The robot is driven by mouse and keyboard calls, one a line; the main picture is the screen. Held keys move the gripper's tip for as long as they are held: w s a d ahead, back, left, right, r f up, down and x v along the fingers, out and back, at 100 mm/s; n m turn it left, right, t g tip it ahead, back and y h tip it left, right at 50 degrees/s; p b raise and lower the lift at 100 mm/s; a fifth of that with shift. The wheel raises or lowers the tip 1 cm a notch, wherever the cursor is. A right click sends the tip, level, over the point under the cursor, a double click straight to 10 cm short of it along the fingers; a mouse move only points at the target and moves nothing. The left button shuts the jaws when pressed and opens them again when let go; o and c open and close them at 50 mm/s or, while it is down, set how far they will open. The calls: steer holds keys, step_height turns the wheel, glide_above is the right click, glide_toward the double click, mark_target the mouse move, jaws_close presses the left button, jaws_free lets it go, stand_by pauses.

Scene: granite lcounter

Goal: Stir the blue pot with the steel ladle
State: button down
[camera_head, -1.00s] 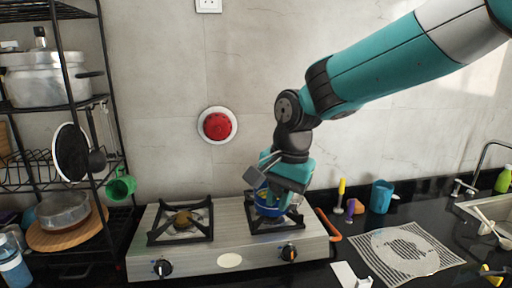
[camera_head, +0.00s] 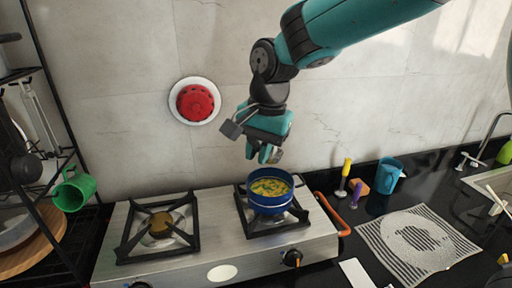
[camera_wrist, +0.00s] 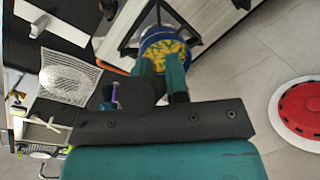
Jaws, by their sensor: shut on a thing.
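The blue pot (camera_head: 270,200) stands upright on the right burner, holding a yellow-green soup (camera_head: 270,187). It also shows in the wrist view (camera_wrist: 163,48), beyond my fingers. My gripper (camera_head: 265,154) points down just above the pot, apart from it in the head view. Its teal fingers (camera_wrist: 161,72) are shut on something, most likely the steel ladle. The ladle's shape is not clear in either view; the fingers and the dark parts between them hide it.
The two-burner stove (camera_head: 215,232) has an empty left burner. A red round fixture (camera_head: 195,102) is on the wall. A green mug (camera_head: 75,188) hangs at the left rack. A blue cup (camera_head: 388,176) and a yellow-handled tool (camera_head: 344,176) stand right of the stove, behind a striped mat (camera_head: 416,242).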

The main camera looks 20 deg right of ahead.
steer(key=shift+p, duration=0.35)
steer(key=shift+w+d+f+g+p, duration=0.2)
steer(key=shift+w+f+p, duration=0.1)
steer(key=shift+f, duration=0.15)
steer(key=shift+w+d+f+g+p, duration=0.2)
steer(key=shift+w+f+p, duration=0.1)
steer(key=shift+f, duration=0.1)
step_height(320, 180, down, 10)
steer(key=b, duration=0.4)
steer(key=shift+w+r+y, duration=0.2)
steer(key=shift+w+y, duration=0.05)
steer(key=shift+y, duration=0.15)
steer(key=shift+d, duration=0.1)
